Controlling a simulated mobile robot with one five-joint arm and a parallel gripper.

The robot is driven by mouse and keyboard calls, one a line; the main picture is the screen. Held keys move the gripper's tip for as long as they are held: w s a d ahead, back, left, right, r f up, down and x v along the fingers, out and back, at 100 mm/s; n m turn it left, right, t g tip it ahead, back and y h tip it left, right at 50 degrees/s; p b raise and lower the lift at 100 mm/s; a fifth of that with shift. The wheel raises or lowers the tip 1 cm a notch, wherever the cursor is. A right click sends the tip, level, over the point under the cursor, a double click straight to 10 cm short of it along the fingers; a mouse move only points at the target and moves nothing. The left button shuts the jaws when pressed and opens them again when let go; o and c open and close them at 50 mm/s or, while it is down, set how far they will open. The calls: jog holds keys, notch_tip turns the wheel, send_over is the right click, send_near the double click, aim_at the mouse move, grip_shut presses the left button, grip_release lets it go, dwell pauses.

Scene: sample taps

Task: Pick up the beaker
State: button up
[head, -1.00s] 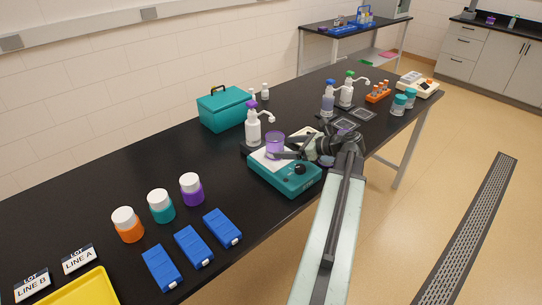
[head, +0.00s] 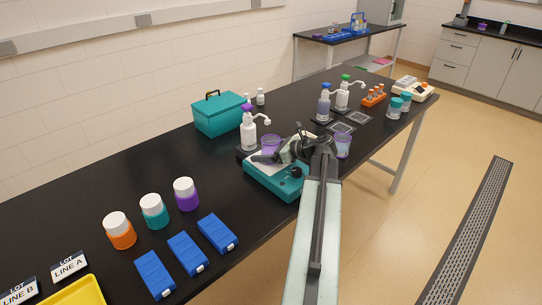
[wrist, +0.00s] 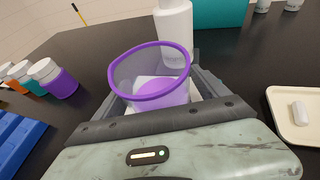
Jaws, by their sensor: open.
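The beaker (head: 271,145) is clear with a purple rim and purple contents. It stands upright on the white top of a teal bench device (head: 277,181). My gripper (head: 268,151) is low at the device, its fingers spread around the beaker. In the wrist view the beaker (wrist: 150,78) sits between the two open fingers (wrist: 155,98). Whether either finger touches it, I cannot tell. A second similar beaker (head: 342,146) stands to the right, beyond my arm.
A white pump bottle (head: 249,132) stands close behind the beaker. A teal box (head: 221,115) is farther back. A pale tray (wrist: 293,133) with a small white piece lies right of my gripper. Capped jars (head: 186,194) and blue cases (head: 217,233) lie front left.

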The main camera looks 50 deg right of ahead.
aim_at(265, 142)
jog(key=c, duration=1.6)
jog(key=shift+o, duration=0.2)
jog(key=shift+r, duration=0.1)
notch_tip(265, 142, up, 4)
jog(key=p, duration=0.4)
jog(key=shift+s+d+f, duration=0.15)
jog(key=shift+s+f, duration=0.05)
jog(key=shift+s, duration=0.1)
jog(key=s+d, duration=0.2)
jog(key=s, duration=0.2)
jog(key=s+d+r, duration=0.1)
jog(key=s+d, duration=0.1)
jog(key=s, duration=0.3)
jog(key=s+d+p, duration=0.1)
jog(key=s+d, duration=0.1)
jog(key=s, duration=0.2)
jog(key=shift+s+d+r, duration=0.15)
jog(key=shift+s+d, duration=0.15)
jog(key=shift+s, duration=0.1)
